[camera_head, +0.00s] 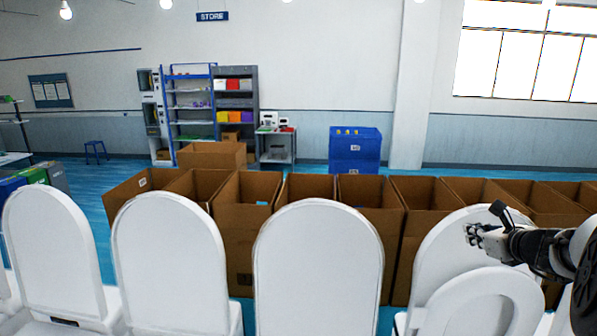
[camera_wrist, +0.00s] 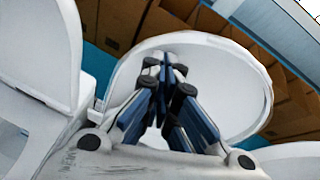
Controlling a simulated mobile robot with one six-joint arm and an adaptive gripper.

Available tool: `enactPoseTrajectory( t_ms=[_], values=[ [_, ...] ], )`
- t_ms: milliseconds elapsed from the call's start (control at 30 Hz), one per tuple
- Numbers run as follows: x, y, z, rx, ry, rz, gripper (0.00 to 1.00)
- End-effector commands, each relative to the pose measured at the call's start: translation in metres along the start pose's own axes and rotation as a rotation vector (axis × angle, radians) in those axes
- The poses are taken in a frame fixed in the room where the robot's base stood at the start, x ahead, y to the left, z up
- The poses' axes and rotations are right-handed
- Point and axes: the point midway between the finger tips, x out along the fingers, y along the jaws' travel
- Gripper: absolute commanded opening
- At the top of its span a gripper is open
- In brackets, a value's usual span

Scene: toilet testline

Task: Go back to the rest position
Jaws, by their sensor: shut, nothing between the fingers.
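My gripper (camera_head: 472,236) reaches in from the right in the head view, in front of the raised lid of the rightmost toilet (camera_head: 440,262). In the wrist view my gripper (camera_wrist: 166,66) has its fingertips together with nothing between them. Behind the fingers in that view is a white toilet lid (camera_wrist: 235,85). I cannot tell whether the fingers touch it. The rightmost toilet's seat (camera_head: 425,318) is also raised, in front of its lid.
Several white toilets with raised lids, one in the middle (camera_head: 318,265), stand in a row. Open cardboard boxes (camera_head: 238,225) line up right behind them. Beyond lie blue floor (camera_head: 300,168), a blue bin (camera_head: 355,155) and shelves (camera_head: 190,110).

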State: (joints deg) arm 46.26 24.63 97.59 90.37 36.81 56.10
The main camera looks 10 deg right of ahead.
Motion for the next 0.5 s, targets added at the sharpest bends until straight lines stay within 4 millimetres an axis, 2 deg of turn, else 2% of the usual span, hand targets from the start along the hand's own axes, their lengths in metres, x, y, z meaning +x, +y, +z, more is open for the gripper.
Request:
enactPoseTrajectory(
  t_ms=[33, 67, 100, 233, 300, 367, 400, 500],
  values=[
    [-0.007, 0.035, 0.020, -0.121, 0.000, 0.056, 0.00],
    [-0.012, 0.056, 0.029, -0.202, 0.004, 0.092, 0.00],
    [-0.021, 0.085, 0.039, -0.316, 0.007, 0.142, 0.00],
    [-0.058, 0.177, 0.058, -0.706, 0.004, 0.305, 0.00],
    [-0.085, 0.224, 0.059, -0.934, -0.008, 0.393, 0.00],
    [-0.112, 0.262, 0.055, -1.138, -0.023, 0.470, 0.00],
    [-0.132, 0.285, 0.049, -1.283, -0.036, 0.521, 0.00],
    [-0.182, 0.332, 0.027, -1.646, -0.076, 0.641, 0.00]
  ],
)
